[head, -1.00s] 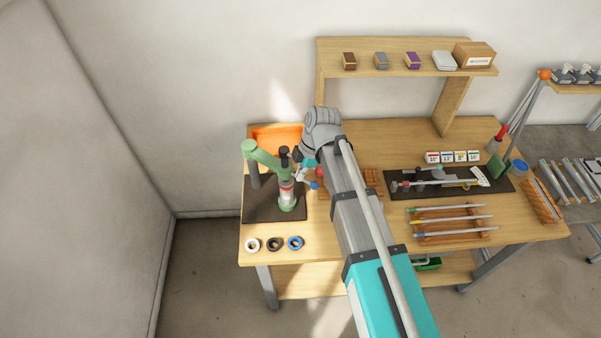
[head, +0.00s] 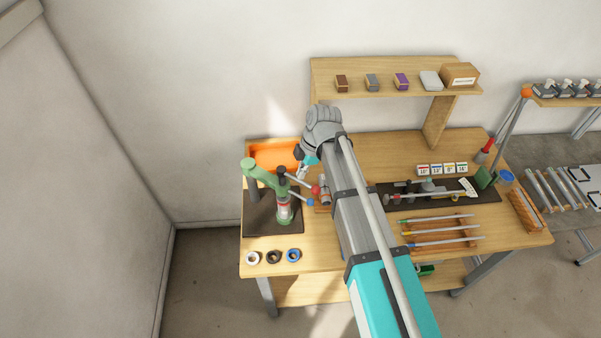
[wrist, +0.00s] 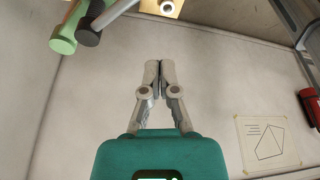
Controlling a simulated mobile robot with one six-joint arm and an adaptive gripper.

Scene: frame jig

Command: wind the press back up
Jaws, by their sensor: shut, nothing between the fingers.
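The green press (head: 262,172) stands on a dark mat at the left end of the bench. A grey lever (head: 300,183) reaches right from its head to a red ball, and a blue ball (head: 309,202) shows just below. My gripper (head: 301,174) is just behind the lever in the head view, partly hidden by my arm. In the wrist view my gripper (wrist: 152,64) is shut and empty, with its fingertips together. The press's green top (wrist: 62,40) and grey lever (wrist: 112,14) show at upper left there, apart from the fingers.
An orange tray (head: 262,148) lies behind the press. Three rings (head: 273,257) lie in front of it, near the bench edge. Rods on a rack (head: 440,230) and a dark tool mat (head: 470,198) lie to the right. A shelf (head: 400,90) stands at the back.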

